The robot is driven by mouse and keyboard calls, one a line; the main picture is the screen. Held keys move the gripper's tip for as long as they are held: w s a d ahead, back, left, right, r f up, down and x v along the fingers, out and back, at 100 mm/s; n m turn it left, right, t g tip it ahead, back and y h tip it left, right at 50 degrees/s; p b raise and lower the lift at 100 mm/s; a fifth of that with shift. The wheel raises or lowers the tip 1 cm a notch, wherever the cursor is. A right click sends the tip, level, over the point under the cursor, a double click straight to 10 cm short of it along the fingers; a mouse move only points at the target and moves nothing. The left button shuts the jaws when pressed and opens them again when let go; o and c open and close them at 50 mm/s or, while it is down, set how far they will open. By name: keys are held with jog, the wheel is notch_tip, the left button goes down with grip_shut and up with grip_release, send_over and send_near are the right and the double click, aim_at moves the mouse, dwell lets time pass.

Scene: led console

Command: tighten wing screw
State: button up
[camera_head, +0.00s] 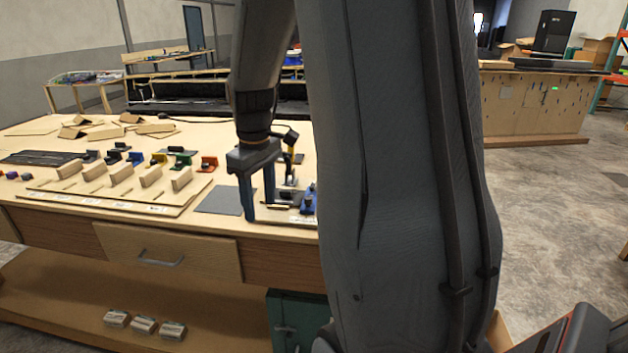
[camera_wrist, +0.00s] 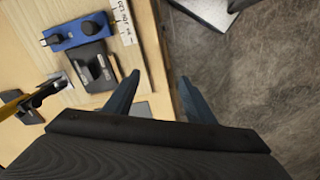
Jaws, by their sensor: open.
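My gripper (camera_head: 259,207) is open and empty, pointing down just above the workbench near its front edge. In the wrist view its two fingers (camera_wrist: 158,78) are spread apart with nothing between them. A blue fixture (camera_wrist: 76,37) with a round black knob (camera_wrist: 90,28) lies left of the fingers. Beside it is a black block (camera_wrist: 96,68) with a raised dark part. I cannot tell which of these is the wing screw. In the head view the blue fixture (camera_head: 308,202) shows right of my gripper, partly hidden by my arm.
A grey mat (camera_head: 218,201) lies left of my gripper. Farther left a wooden board (camera_head: 112,198) holds wooden blocks and coloured parts. A yellow-and-black tool (camera_wrist: 30,98) stands near the fixtures. The workbench edge drops to the concrete floor (camera_wrist: 262,75) at right in the wrist view.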

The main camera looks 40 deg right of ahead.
aim_at(313, 184)
jog(key=w+d+r+n, duration=0.1)
jog(key=d, duration=0.5)
jog(key=w+d+r+n, duration=0.1)
jog(key=d+r, duration=0.1)
jog(key=d, duration=0.4)
jog(key=w+d+r+n+b, duration=0.1)
jog(key=d+r, duration=0.1)
jog(key=d, duration=0.5)
jog(key=shift+w+r+n+g, duration=0.15)
jog(key=shift+w+n+g, duration=0.15)
jog(key=shift+n+g, duration=0.1)
jog(key=shift+d, duration=0.25)
notch_tip(313, 184, down, 8)
jog(key=shift+a+r+p, duration=0.1)
jog(key=shift+r+p, duration=0.15)
jog(key=shift+p, duration=0.6)
jog(key=shift+c, duration=0.4)
jog(key=c, duration=1)
